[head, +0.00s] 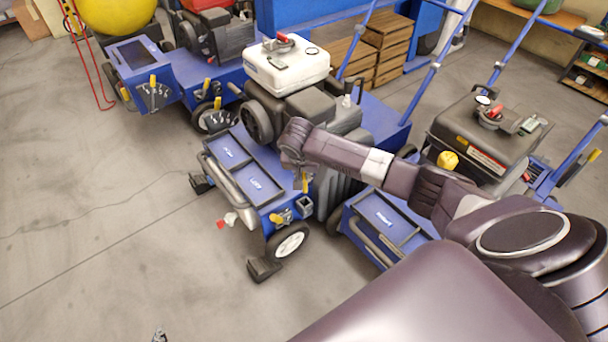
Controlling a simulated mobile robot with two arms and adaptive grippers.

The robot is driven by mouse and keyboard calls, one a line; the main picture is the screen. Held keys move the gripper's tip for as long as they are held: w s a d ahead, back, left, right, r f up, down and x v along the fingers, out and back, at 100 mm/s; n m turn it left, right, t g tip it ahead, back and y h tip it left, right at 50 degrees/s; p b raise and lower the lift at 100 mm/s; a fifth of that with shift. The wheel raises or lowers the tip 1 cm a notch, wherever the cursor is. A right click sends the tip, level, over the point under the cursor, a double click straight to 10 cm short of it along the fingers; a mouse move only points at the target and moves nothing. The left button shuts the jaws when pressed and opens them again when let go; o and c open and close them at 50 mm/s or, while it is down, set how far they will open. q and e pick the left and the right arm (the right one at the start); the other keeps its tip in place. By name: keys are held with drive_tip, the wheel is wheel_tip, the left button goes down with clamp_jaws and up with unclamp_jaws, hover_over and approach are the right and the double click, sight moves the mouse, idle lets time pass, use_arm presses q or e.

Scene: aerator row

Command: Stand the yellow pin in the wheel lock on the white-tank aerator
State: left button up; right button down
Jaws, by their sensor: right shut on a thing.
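The white-tank aerator stands in the middle, with its white tank (287,65) on top of a dark engine. My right arm reaches in from the right, and my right gripper (303,174) is shut on the yellow pin (305,184). The pin hangs roughly upright above the aerator's front right corner, and the gripper partly covers it. Just below is a small dark square bracket (305,206), probably the wheel lock, above the white-hubbed wheel (289,244). The pin looks apart from it, but the gap is hard to judge. A small part of my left gripper (160,335) shows at the bottom edge.
A yellow lever (278,218) sits beside the bracket. A second aerator (475,140) with a dark tank stands close on the right, and another blue machine (145,80) stands behind left. Wooden crates (385,45) are at the back. The floor at left is clear.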

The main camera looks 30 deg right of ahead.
drive_tip(key=shift+f+b, duration=0.35)
drive_tip(key=shift+b, duration=0.05)
drive_tip(key=shift+f+b, duration=0.3)
drive_tip(key=shift+b, duration=0.05)
drive_tip(key=shift+f+b, duration=0.25)
drive_tip(key=shift+b, duration=0.1)
use_arm(q)
drive_tip(key=shift+w+d+r+t+h, duration=1.1)
drive_tip(key=shift+w+d+r+t, duration=0.85)
drive_tip(key=shift+w+r+t, duration=2.4)
use_arm(e)
drive_tip(key=shift+f+b, duration=0.25)
drive_tip(key=shift+b, duration=0.1)
drive_tip(key=shift+f+b, duration=0.3)
drive_tip(key=shift+b, duration=0.05)
drive_tip(key=shift+f+b, duration=0.25)
drive_tip(key=shift+b, duration=0.1)
drive_tip(key=shift+f+b, duration=0.25)
drive_tip(key=shift+b, duration=0.15)
drive_tip(key=shift+f, duration=0.15)
use_arm(q)
wheel_tip(320, 180, up, 17)
drive_tip(key=d+t+h, duration=0.1)
drive_tip(key=t+h, duration=0.1)
drive_tip(key=t, duration=0.3)
drive_tip(key=shift+s+d+m+h, duration=0.15)
drive_tip(key=shift+d+m+h, duration=0.15)
drive_tip(key=shift+m, duration=0.1)
